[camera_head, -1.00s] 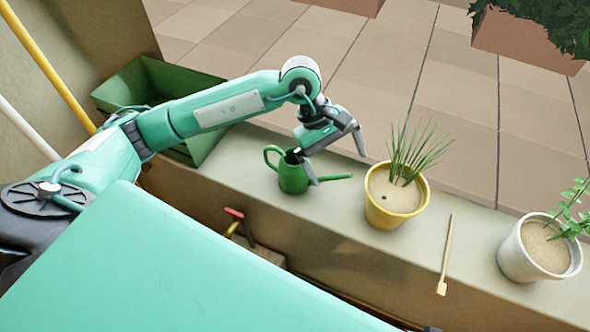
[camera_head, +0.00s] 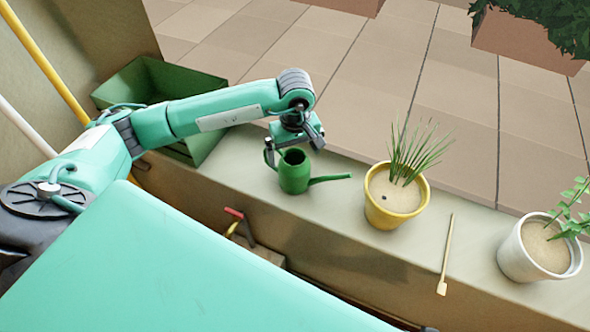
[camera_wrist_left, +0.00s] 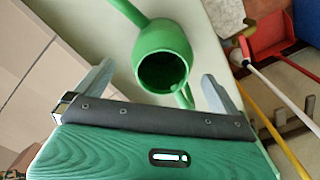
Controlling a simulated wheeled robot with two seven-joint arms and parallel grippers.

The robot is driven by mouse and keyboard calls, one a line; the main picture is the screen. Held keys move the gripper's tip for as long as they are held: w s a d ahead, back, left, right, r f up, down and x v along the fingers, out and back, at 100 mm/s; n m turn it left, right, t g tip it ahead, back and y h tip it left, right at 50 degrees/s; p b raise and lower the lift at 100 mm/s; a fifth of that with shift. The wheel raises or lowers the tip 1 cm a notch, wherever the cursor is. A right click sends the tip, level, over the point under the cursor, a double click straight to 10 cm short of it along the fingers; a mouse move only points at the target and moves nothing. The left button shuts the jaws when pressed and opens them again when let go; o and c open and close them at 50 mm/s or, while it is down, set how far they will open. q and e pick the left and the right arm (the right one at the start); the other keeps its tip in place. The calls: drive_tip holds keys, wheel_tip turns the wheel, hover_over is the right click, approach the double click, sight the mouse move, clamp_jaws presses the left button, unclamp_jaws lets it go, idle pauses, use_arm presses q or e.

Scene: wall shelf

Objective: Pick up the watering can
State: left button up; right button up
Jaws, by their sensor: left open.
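The green watering can (camera_head: 295,176) stands upright on the ledge, its spout pointing right. My left gripper (camera_head: 288,150) is open, just behind and above the can on its handle side. In the left wrist view the can (camera_wrist_left: 162,46) shows its round open top, with the spout running to the upper left. The handle (camera_wrist_left: 185,96) lies between the spread fingers of the gripper (camera_wrist_left: 157,76), closer to the right finger. I cannot tell whether a finger touches it. My right gripper is not in view.
A yellow pot (camera_head: 392,212) with a grassy plant stands right of the can. Further right are a small wooden stick (camera_head: 446,255) and a white pot (camera_head: 525,257). A green box (camera_head: 125,90) is at the left. The ledge (camera_head: 340,215) is bare between can and yellow pot.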

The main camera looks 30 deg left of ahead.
sight(306, 172)
use_arm(q)
drive_tip(key=f, duration=0.4)
drive_tip(key=shift+s+f, duration=0.1)
drive_tip(key=shift+s, duration=0.15)
drive_tip(key=shift+f, duration=0.55)
drive_tip(key=c, duration=1.1)
drive_tip(key=shift+o, duration=0.2)
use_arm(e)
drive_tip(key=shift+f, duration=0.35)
use_arm(q)
drive_tip(key=shift+r, duration=0.1)
